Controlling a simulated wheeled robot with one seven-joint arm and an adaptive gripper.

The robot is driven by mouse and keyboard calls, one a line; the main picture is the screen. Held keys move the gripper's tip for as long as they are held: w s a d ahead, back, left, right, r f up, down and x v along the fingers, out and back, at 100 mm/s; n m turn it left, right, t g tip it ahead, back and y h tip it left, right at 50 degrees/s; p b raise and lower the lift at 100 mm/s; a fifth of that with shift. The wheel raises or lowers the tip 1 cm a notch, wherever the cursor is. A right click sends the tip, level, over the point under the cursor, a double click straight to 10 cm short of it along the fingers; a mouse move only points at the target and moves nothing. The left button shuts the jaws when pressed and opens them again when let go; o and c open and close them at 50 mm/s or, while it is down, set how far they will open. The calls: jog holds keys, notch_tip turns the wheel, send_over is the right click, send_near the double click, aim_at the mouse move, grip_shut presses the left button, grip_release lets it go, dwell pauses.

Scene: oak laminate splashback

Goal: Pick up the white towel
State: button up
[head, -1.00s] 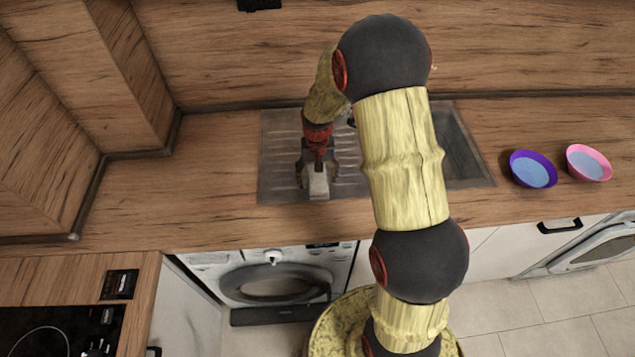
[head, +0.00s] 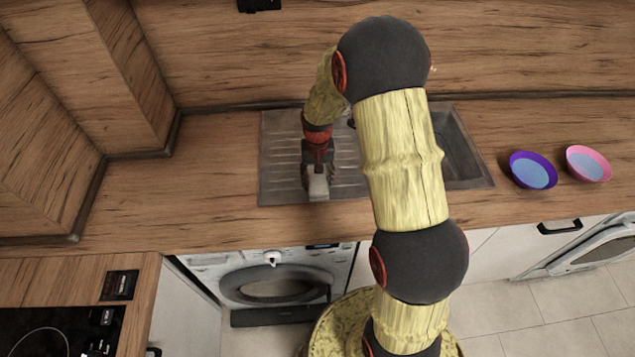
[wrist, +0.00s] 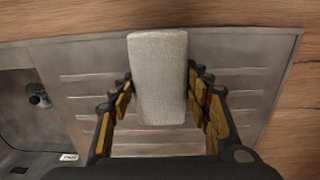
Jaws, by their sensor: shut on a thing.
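The white towel (wrist: 158,75) is a pale, folded, block-like piece in the wrist view, lying over the ribbed metal drainer of the sink. It also shows in the head view (head: 318,188), small and light, at the front part of the drainer. My gripper (wrist: 163,92) has a finger on each side of the towel and is shut on it. In the head view my gripper (head: 318,172) points down over the drainer, with the towel at its tip. I cannot tell whether the towel touches the drainer.
The metal sink unit (head: 283,160) is set in the wooden worktop, its basin to the right, partly behind my arm. A purple bowl (head: 533,170) and a pink bowl (head: 588,164) stand right of it. A hob (head: 50,330) is at lower left. The worktop left of the drainer is clear.

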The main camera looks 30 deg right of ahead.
aim_at(317, 178)
jog(key=shift+c, duration=1.4)
jog(key=shift+r, duration=0.4)
notch_tip(317, 178, up, 2)
jog(key=shift+w+r+p, duration=0.1)
jog(key=shift+r+p, duration=0.05)
jog(key=shift+p, duration=0.2)
jog(key=s+r, duration=0.1)
jog(key=r, duration=0.1)
jog(key=s+r, duration=0.2)
jog(key=s+r+p, duration=0.1)
jog(key=shift+s+d+r, duration=0.35)
jog(key=shift+s+r, duration=0.05)
jog(key=s+d+r, duration=0.1)
jog(key=s+r, duration=0.3)
jog(key=s, duration=0.5)
jog(key=shift+s+p, duration=0.15)
jog(key=shift+p, duration=0.15)
jog(key=shift+d, duration=0.1)
